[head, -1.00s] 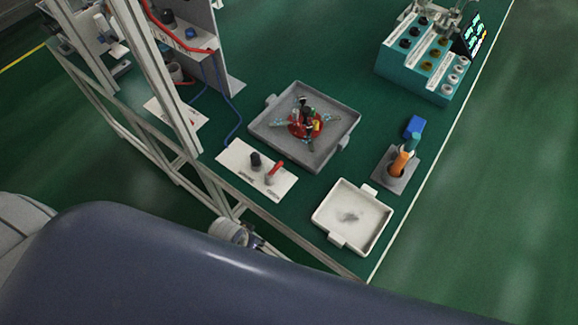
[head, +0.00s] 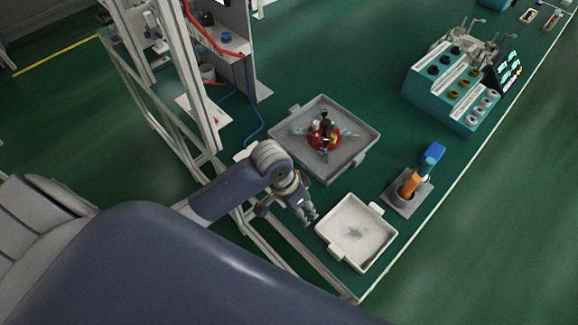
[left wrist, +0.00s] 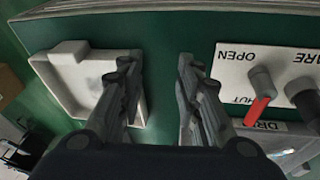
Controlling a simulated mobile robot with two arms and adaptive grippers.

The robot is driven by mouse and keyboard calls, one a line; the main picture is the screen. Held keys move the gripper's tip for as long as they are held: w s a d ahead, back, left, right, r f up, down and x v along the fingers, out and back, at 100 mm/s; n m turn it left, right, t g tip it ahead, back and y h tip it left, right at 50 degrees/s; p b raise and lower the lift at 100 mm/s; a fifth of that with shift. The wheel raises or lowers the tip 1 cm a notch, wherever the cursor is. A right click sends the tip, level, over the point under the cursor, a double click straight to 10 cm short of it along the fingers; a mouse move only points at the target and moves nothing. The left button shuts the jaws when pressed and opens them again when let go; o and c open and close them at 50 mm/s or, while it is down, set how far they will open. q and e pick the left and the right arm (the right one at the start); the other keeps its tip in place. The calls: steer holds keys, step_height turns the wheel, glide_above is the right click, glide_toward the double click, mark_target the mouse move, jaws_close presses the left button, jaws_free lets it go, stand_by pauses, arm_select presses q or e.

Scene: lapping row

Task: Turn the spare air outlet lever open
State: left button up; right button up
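The spare air outlet lever (left wrist: 259,106) has a red handle on a grey pivot and shows at the right of the left wrist view. It stands on a white plate (left wrist: 232,76) marked OPEN and partly hidden "SHUT". The red end points down in that view, beside the SHUT lettering and away from OPEN. A dark knob (left wrist: 304,93) stands next to it. My left gripper (left wrist: 158,66) is open and empty, its fingers apart from the lever, between the plate and a white tray. In the head view my left gripper (head: 308,217) is over the bench edge, and my arm hides the lever.
The white tray (head: 322,229) lies right of my left gripper. A grey tray (head: 350,168) with a red part sits behind. Frame posts (head: 190,80) rise at the left.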

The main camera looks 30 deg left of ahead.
arm_select(q)
steer(key=w+a+r+n+g+y, duration=0.1)
steer(key=w+a+r+g, duration=0.2)
steer(key=w+a+r, duration=0.8)
steer(key=p+x, duration=0.1)
steer(key=x, duration=1)
steer(key=shift+f, duration=0.1)
arm_select(e)
steer(key=shift+d+r, duration=0.4)
steer(key=shift+r, duration=0.35)
arm_select(q)
jaws_close()
arm_select(e)
steer(key=shift+d, duration=0.15)
